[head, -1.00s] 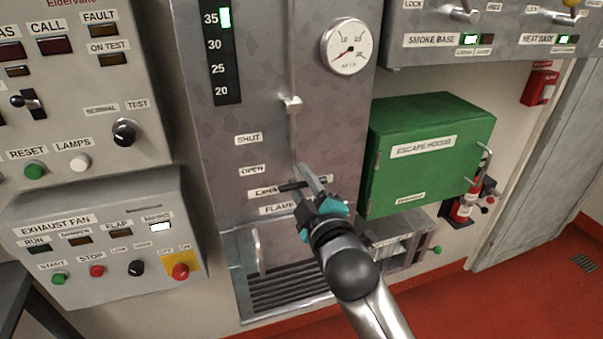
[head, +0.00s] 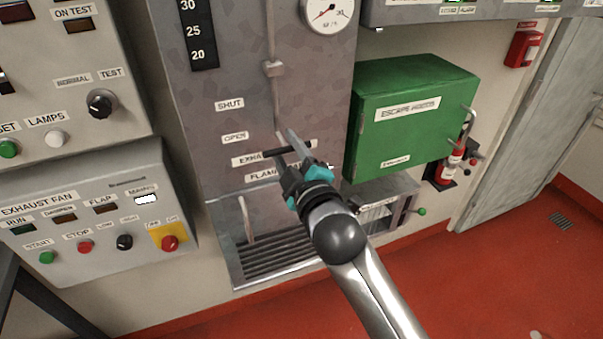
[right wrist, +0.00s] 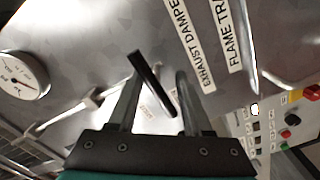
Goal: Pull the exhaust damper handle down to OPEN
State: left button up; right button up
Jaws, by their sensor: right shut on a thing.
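The exhaust damper handle is a short black bar (head: 272,153) in front of the grey panel (head: 190,130). It sits slightly below the level of the OPEN label (head: 235,137) and well below the SHUT label (head: 230,104). My right gripper (head: 284,147) is shut on the bar. In the right wrist view the black handle (right wrist: 150,82) lies slantwise between the two fingers (right wrist: 157,88), with the EXHAUST DAMPER label beside it. The gripper partly covers that label in the head view. My left gripper is not in view.
A green escape-hood box (head: 405,125) is close to the right of my right gripper. A round gauge (head: 327,12) and a thin vertical rod with a bracket (head: 273,68) are above. The exhaust fan box (head: 90,225) is at left. A grille (head: 270,258) is below.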

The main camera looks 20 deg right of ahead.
jog(key=shift+s+f, duration=0.35)
jog(key=shift+f, duration=0.05)
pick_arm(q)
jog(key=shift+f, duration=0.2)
pick_arm(e)
jog(key=s, duration=1.4)
jog(key=shift+d+r, duration=0.2)
jog(key=shift+r, duration=0.25)
jog(key=shift+s, duration=0.1)
jog(key=s+f+m+g+b, duration=0.2)
jog(key=s+f+g+b, duration=0.15)
jog(key=f, duration=1.75)
jog(key=s+f+m+g+b, duration=0.2)
jog(key=f+g, duration=0.3)
jog(key=f, duration=1.6)
pick_arm(q)
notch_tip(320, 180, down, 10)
jog(key=b, duration=0.4)
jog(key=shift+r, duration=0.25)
pick_arm(e)
jog(key=s+d+f+m+g, duration=0.2)
jog(key=s+f+g, duration=0.2)
jog(key=s+f, duration=0.8)
jog(key=s+d+f+m+g, duration=0.2)
jog(key=s+f+m+g, duration=0.1)
jog(key=s+f, duration=0.8)
jog(key=s+g, duration=0.1)
jog(key=s, duration=0.1)
jog(key=shift+s+f+h, duration=0.3)
jog(key=shift+f, duration=0.1)
